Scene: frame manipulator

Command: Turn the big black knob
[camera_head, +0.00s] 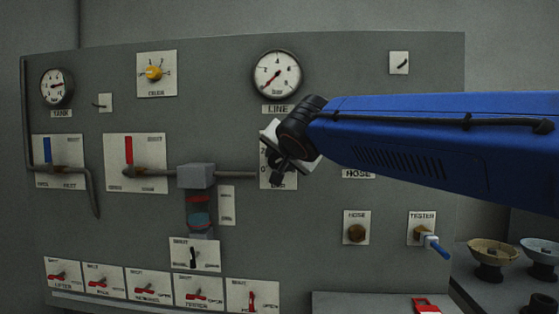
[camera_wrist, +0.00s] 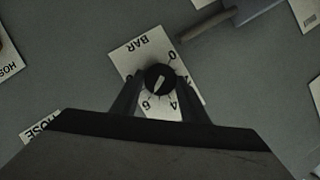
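The big black knob (camera_wrist: 160,80) sits on a white plate (camera_wrist: 138,52) marked BAR with a number scale, which looks upside down in the wrist view. A white pointer line shows on the knob's face. My gripper (camera_wrist: 160,77) has one finger on each side of the knob, very near its rim. I cannot tell whether the fingers touch it. In the head view my gripper (camera_head: 280,172) is at the plate under the LINE gauge (camera_head: 277,75), and hides the knob and most of the plate.
A grey pipe and box (camera_head: 196,176) lie left of my gripper. A smaller yellow knob (camera_head: 155,73) is at the upper left. Several red-handled switches line the panel's bottom. HOSE (camera_head: 356,231) and TESTER (camera_head: 422,230) fittings are at the lower right. Bowls (camera_head: 492,253) stand beyond.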

